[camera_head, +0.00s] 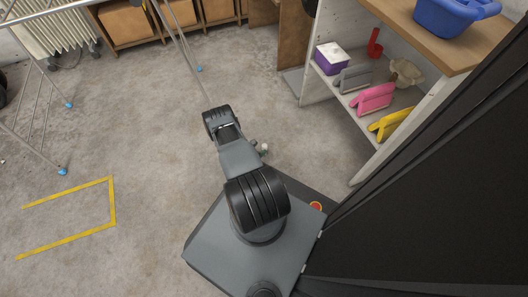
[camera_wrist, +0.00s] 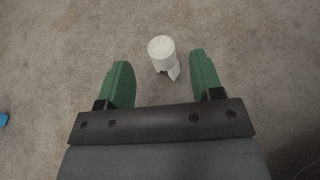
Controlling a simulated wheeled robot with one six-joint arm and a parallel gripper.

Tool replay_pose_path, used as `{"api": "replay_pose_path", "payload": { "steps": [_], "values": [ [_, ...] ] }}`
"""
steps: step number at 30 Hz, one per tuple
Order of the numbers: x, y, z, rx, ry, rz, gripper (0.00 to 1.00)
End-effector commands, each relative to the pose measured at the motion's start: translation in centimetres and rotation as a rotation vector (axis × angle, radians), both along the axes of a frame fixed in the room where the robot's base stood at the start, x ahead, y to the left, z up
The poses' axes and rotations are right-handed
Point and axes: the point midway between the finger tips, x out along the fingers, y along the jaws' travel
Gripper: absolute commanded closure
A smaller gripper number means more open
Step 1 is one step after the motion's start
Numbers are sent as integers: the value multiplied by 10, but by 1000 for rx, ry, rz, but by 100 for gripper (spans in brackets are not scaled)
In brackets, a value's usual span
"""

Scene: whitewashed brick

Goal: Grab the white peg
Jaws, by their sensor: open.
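The white peg (camera_wrist: 162,49) stands on the concrete floor in the wrist view, with a round flat top and a paler, angled part at its lower right. My gripper (camera_wrist: 159,68) is open, its two green fingers spread wide. The peg shows in the gap between the fingers, towards the far side of their tips, and looks clear of both. In the head view a small white bit of the peg (camera_head: 264,149) shows beside my arm. My gripper there is mostly hidden behind the arm.
A shelf unit (camera_head: 336,93) at the right holds a purple box (camera_head: 331,63), pink (camera_head: 374,98) and yellow (camera_head: 391,122) items, with a blue basket (camera_head: 452,17) on top. Metal racks stand at the left. Yellow tape (camera_head: 113,203) marks the floor. Floor around the peg is clear.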

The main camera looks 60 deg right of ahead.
Motion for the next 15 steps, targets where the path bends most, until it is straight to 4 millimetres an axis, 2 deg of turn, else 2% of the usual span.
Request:
{"api": "replay_pose_path", "payload": {
  "steps": [1, 7, 15],
  "values": [
    [-3, -8, -8, 0, -1, -5, 40],
    [-9, -29, -15, 0, -1, -3, 40],
    [-11, -36, -16, 0, 0, 0, 40]
  ]
}}
